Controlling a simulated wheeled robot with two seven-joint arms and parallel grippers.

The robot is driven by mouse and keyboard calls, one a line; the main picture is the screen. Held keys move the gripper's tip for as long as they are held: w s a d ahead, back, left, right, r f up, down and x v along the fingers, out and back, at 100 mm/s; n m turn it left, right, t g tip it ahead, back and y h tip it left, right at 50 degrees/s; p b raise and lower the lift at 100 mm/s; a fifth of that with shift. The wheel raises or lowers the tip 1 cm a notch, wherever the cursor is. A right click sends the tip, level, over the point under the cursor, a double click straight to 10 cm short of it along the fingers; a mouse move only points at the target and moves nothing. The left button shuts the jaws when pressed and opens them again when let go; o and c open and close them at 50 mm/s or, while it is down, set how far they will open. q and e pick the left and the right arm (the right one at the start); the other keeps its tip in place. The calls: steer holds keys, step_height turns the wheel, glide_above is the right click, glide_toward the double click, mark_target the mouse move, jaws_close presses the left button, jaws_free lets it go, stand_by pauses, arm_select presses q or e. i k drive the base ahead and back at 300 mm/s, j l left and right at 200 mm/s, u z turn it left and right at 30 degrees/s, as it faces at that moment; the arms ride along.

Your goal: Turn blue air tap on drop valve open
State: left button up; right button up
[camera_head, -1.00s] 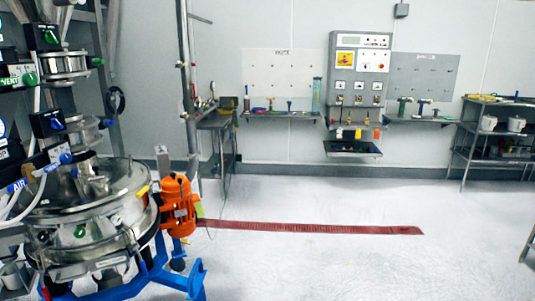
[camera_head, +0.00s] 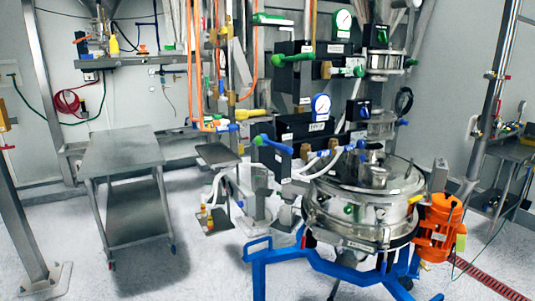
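A round steel sifter (camera_head: 345,208) stands on a blue frame right of the middle. Above and left of its lid is a black valve box (camera_head: 305,128) with a blue-rimmed gauge (camera_head: 321,106). A blue-handled tap (camera_head: 274,144) sticks out to the left of this box. Another blue tap (camera_head: 355,145) joins a white hose just above the lid. A small blue knob (camera_head: 403,122) sits on the steel pipe section to the right. I cannot read which label says air. Neither of my grippers is in view.
A green-handled valve (camera_head: 292,59) is above the blue ones. An orange motor (camera_head: 438,227) hangs on the sifter's right. A steel table (camera_head: 122,152) stands at left, with clear floor before it. The blue frame (camera_head: 290,256) juts out at the front.

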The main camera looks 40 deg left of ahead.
mark_target(323, 153)
steer(key=u, duration=0.85)
